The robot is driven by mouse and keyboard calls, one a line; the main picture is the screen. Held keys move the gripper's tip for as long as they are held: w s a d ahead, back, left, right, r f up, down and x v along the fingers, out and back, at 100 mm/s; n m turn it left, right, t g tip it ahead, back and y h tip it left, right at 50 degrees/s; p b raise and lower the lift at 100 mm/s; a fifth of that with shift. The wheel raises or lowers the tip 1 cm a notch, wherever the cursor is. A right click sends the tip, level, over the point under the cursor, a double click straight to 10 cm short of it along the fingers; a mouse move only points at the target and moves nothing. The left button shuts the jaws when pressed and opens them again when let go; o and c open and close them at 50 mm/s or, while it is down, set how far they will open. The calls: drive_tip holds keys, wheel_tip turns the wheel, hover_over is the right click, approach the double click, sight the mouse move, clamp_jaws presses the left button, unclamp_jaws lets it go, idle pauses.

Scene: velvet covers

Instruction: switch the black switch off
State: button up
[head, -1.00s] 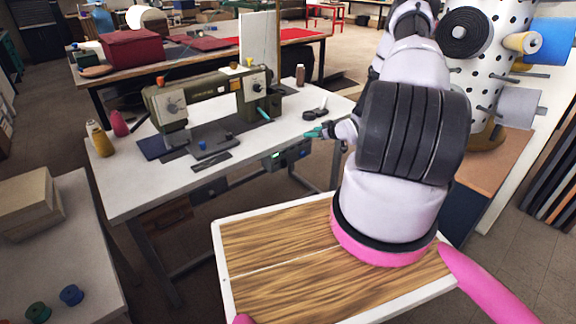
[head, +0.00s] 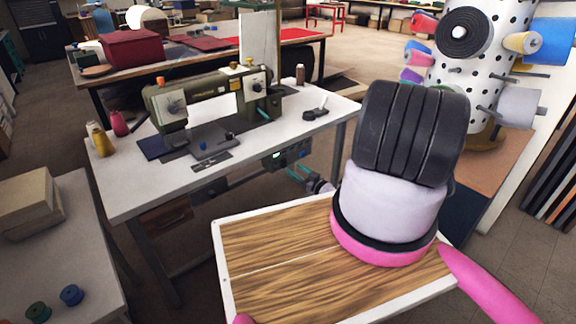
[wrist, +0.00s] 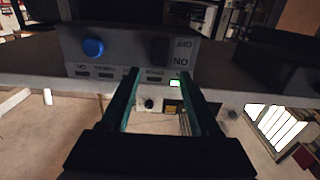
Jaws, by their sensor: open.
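The black switch (wrist: 160,51) sits on a grey control panel (wrist: 122,49) in the wrist view, beside OFF and ON lettering that appears upside down. Which way the switch is set is hard to tell. A green lamp (wrist: 175,84) is lit near it. In the head view the control box (head: 296,154) hangs under the front edge of the sewing table, and the switch is too small to make out. My gripper (wrist: 158,73) is open and empty, its teal fingers pointing towards the panel around the switch's line. In the head view my gripper (head: 297,175) is just below the box.
A blue knob (wrist: 93,47) is on the same panel, beside the switch. The white sewing table (head: 125,190) carries a green sewing machine (head: 210,97). A polka-dotted column with spools (head: 485,60) stands at the right. Open floor shows beneath the table.

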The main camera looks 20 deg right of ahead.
sight(284, 162)
drive_tip(key=x, duration=0.5)
drive_tip(key=shift+w+a, duration=0.1)
drive_tip(key=shift+w, duration=0.25)
